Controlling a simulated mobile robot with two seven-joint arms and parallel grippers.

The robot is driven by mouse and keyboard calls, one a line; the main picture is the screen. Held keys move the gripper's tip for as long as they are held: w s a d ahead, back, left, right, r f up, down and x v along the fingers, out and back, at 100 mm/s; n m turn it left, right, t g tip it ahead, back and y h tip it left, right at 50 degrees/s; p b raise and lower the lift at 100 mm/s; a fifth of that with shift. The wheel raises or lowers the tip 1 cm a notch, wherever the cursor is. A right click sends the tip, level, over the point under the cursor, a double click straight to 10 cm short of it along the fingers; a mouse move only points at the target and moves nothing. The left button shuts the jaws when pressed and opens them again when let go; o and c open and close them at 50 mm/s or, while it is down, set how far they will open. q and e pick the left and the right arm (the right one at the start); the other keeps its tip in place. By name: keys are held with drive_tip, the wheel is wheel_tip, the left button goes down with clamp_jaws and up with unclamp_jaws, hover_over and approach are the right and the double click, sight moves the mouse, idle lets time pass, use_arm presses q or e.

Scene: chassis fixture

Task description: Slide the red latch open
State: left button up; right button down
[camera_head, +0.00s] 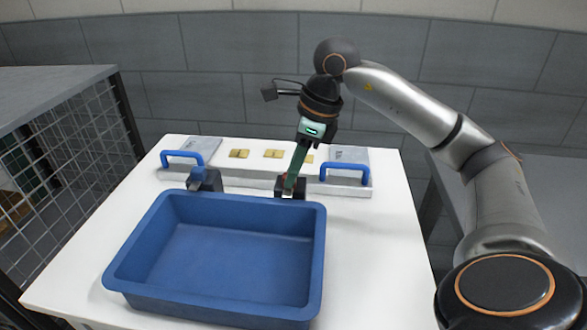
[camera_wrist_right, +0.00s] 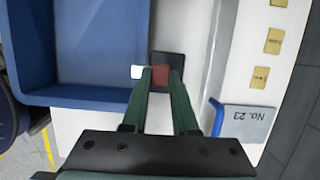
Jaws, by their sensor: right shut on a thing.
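The red latch (camera_wrist_right: 160,74) shows in the right wrist view as a small dark red block on a black mount (camera_wrist_right: 168,58). My right gripper (camera_wrist_right: 160,80) has its two green fingertips on either side of the red block, shut on it. In the head view my right gripper (camera_head: 289,188) reaches down to the black mount behind the blue bin, and its fingers hide most of the latch there. How far the latch has slid cannot be told. My left gripper is not in view.
A blue bin (camera_head: 113,269) stands on the white table (camera_head: 375,270) in front of the latch. A dark block (camera_head: 207,180) with a blue part is to the left. The table's right side is clear.

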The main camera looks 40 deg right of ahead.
drive_tip(key=shift+w+d+p, duration=0.35)
drive_tip(key=shift+w+d, duration=0.25)
drive_tip(key=shift+d, duration=0.15)
drive_tip(key=c, duration=0.6)
unclamp_jaws()
drive_tip(key=shift+r, duration=0.1)
wheel_tip(320, 180, up, 6)
drive_tip(key=p, duration=0.6)
idle(0.3)
